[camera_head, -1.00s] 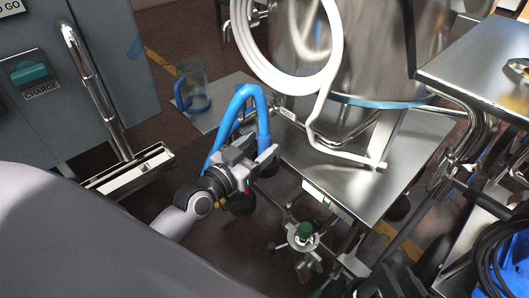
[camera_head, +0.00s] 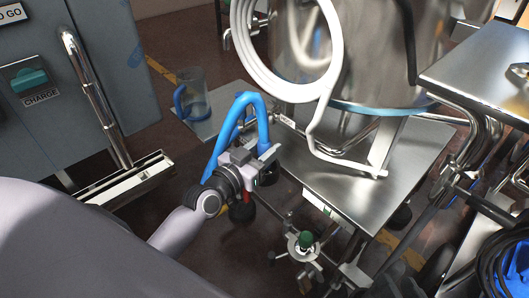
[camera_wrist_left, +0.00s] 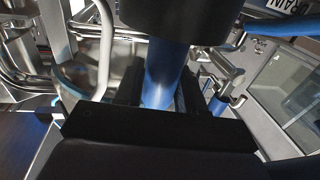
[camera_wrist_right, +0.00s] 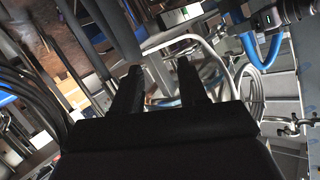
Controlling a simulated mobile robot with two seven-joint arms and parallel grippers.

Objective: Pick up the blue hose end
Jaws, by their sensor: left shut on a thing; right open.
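The blue hose (camera_head: 250,98) arches up in a loop beside the steel tank in the head view. My left gripper (camera_head: 264,160) is shut on the blue hose near one end of the loop. In the left wrist view the blue hose (camera_wrist_left: 163,75) runs between the dark fingers. The exact hose end is hidden by the gripper. The blue hose also shows there at upper right (camera_wrist_right: 262,55).
The steel tank (camera_head: 375,60) with a coiled white hose (camera_head: 262,75) stands on a metal platform (camera_head: 345,195). A clear jug (camera_head: 193,95) is to the left on a plate. A grey cabinet (camera_head: 75,70) is at far left. A valve with a green knob (camera_head: 306,240) is below.

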